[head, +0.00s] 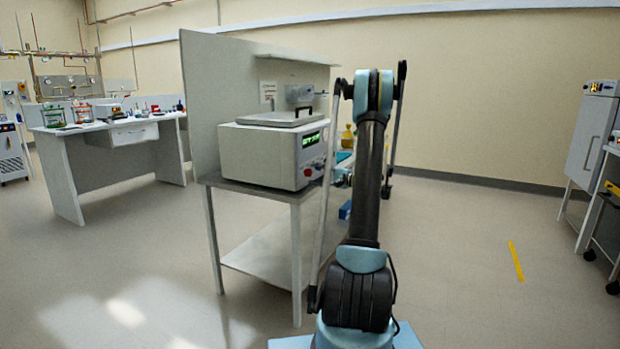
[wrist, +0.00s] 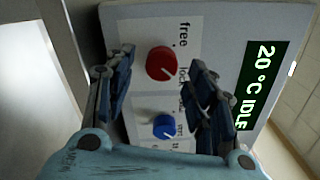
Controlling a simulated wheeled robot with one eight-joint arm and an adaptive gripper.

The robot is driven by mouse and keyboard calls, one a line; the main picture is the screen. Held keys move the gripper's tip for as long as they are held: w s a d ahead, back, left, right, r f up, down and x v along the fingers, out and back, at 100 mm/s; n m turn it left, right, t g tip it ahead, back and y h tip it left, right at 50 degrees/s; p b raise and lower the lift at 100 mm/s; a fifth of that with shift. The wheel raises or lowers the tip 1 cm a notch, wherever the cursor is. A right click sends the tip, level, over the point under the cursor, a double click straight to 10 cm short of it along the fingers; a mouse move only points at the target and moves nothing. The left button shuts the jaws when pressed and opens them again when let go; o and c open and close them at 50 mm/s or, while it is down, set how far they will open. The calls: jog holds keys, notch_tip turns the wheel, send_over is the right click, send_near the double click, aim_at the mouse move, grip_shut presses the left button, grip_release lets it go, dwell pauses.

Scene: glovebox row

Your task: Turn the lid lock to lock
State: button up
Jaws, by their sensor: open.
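The lid lock is a red round knob (wrist: 162,64) on the front panel of a white device (head: 258,152). In the wrist view, "free" is printed beside its upper right and "lock" beside its lower right. A short white mark on the knob points to the lower right, roughly toward "lock". My gripper (wrist: 162,58) is open, with one dark blue finger on each side of the red knob. Gaps show between fingers and knob, and I cannot tell how far off the panel the fingertips are.
A blue knob (wrist: 164,126) sits below the red one, between the lower parts of my fingers. A display (wrist: 256,85) reads "20 °C IDLE". The device stands on a bench (head: 255,190) with a grey partition (head: 205,100) behind. Open floor lies to the right.

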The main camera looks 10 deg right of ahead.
jog(key=v, duration=0.9)
jog(key=s+a+r+n+g+h, duration=0.2)
jog(key=s+a+r+g+h, duration=0.1)
jog(key=s+a, duration=0.7)
jog(key=s+a+n+g+h, duration=0.3)
jog(key=s+a, duration=0.4)
jog(key=s, duration=0.5)
jog(key=s+d+f+n+h, duration=0.1)
jog(key=s+f+n+h, duration=0.1)
jog(key=s, duration=0.7)
jog(key=s+d+f+n+g+h, duration=0.1)
jog(key=s+f, duration=0.4)
jog(key=s, duration=0.5)
jog(key=s+d+f+n+g+h, duration=0.1)
jog(key=s+f+h, duration=0.3)
jog(key=s, duration=0.5)
jog(key=shift+s+d+f+n+h, duration=0.2)
jog(key=shift+d+f+n+h, duration=0.05)
jog(key=shift+d+n+h, duration=0.6)
